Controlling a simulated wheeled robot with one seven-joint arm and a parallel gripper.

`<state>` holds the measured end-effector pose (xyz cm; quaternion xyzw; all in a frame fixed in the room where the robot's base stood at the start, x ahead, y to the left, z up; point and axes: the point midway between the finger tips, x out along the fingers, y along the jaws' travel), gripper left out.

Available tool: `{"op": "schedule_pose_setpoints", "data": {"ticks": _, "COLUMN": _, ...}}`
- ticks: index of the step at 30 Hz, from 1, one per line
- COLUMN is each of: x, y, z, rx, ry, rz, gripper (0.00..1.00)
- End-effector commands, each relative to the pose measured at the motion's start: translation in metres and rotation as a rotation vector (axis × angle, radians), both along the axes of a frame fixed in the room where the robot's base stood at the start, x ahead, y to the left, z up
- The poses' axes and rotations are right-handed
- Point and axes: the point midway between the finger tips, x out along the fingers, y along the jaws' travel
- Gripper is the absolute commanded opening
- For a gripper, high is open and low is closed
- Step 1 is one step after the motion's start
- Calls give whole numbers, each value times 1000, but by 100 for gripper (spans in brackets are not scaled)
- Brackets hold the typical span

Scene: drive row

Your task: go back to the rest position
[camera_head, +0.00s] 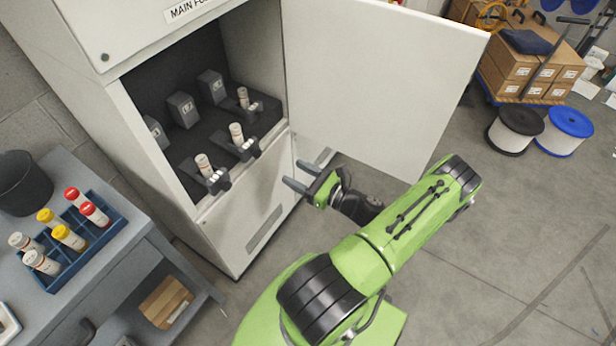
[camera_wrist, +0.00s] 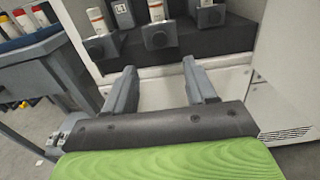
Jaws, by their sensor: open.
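My gripper (camera_head: 301,174) is open and empty in front of the open fuse cabinet (camera_head: 232,235), a little below its compartment. In the wrist view my gripper (camera_wrist: 158,75) shows its two fingers apart, pointing at the cabinet front with nothing between them. Three white fuses stand in the holders inside: a left fuse (camera_head: 203,166), a middle fuse (camera_head: 236,133) and a right fuse (camera_head: 243,97). They also show at the top of the wrist view. My green arm reaches up from the bottom of the head view.
The cabinet door (camera_head: 365,80) stands wide open above and behind my gripper. A grey table (camera_head: 130,225) at left bears a blue rack (camera_head: 112,238) with red, yellow and white fuses, and a dark bin (camera_head: 25,183). Cartons (camera_head: 515,65) and cable spools (camera_head: 565,130) stand at back right. The right floor is clear.

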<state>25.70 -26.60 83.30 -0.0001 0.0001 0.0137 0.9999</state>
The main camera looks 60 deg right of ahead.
Motion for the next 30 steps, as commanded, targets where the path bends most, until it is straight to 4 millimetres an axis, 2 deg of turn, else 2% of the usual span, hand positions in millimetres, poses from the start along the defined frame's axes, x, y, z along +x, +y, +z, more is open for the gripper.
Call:
{"op": "schedule_pose_setpoints", "data": {"ticks": 3, "x": -24, "y": -1, "z": 0, "rx": -1, "ry": 1, "rz": -3, "gripper": 56}}
{"op": "schedule_pose_setpoints", "data": {"ticks": 9, "x": -37, "y": -1, "z": 0, "rx": 0, "ry": 0, "rz": 1, "gripper": 56}}
{"op": "schedule_pose_setpoints", "data": {"ticks": 26, "x": -35, "y": 0, "z": 1, "rx": -9, "ry": 6, "rz": 13, "gripper": 56}}
{"op": "schedule_pose_setpoints", "data": {"ticks": 29, "x": -22, "y": 13, "z": 10, "rx": -100, "ry": 58, "rz": 127, "gripper": 56}}
{"op": "schedule_pose_setpoints", "data": {"ticks": 30, "x": -14, "y": 24, "z": 17, "rx": -169, "ry": 94, "rz": 212, "gripper": 56}}
